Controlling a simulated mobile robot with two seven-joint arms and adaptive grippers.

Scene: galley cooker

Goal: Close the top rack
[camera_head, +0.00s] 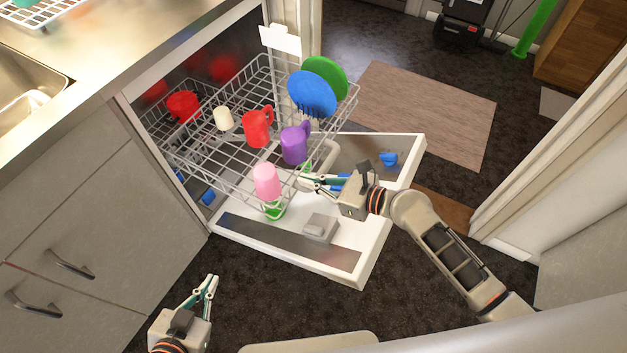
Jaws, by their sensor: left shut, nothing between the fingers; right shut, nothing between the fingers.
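The top rack (209,156) of the dishwasher is pulled out over the lowered door (372,258). It carries a pink cup (266,181), a purple mug (294,145), red mugs (256,129), a small white cup (223,118), and a blue plate (312,94) and a green plate (326,76). My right gripper (306,181) is shut and empty at the rack's front right, close to the pink cup; whether it touches the rack I cannot tell. My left gripper (212,284) is shut and empty, low over the floor in front of the drawers, apart from the rack.
Below the rack, a blue item (388,158) lies near the open door's right side. Drawers with handles (70,265) and a counter with a sink (25,85) are at left. A doorway frame (540,150) stands at right. A rug (425,112) lies on the floor behind.

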